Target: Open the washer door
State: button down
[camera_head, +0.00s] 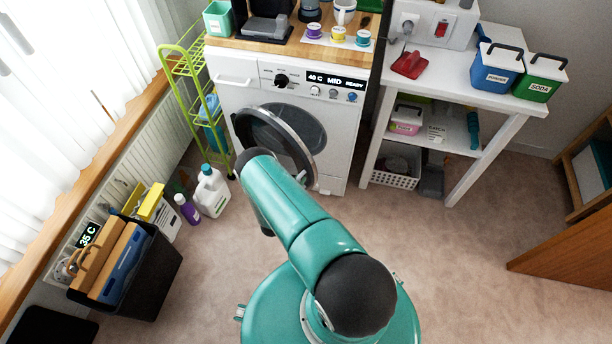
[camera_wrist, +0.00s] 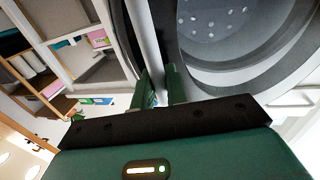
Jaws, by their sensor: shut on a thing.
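The white washer (camera_head: 345,170) stands against the back wall under a wooden top. Its round door (camera_head: 268,133), dark glass in a grey ring, stands ajar, swung out from the front, and the opening shows at its right. In the wrist view, a pale strip of the door's edge (camera_wrist: 148,45) runs down between the two green fingers of my gripper (camera_wrist: 158,88). My gripper is shut on this edge; whether it is a handle or the rim I cannot tell. The perforated drum (camera_wrist: 212,18) shows beyond. In the head view my arm hides the gripper.
A green rack (camera_head: 188,65) stands close left of the washer. A white bottle (camera_head: 211,192) and purple bottle (camera_head: 187,208) stand on the floor below it. A black bin (camera_head: 150,285) is at left. A white shelf unit (camera_head: 495,100) stands right. Carpet is clear right of my arm.

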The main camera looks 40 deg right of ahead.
jog(key=shift+g, duration=0.3)
jog(key=shift+a, duration=2.85)
jog(key=c, duration=1.5)
grip_release()
jog(key=shift+a, duration=0.15)
jog(key=v, duration=1.3)
jog(key=shift+a, duration=0.3)
jog(key=shift+s, duration=0.1)
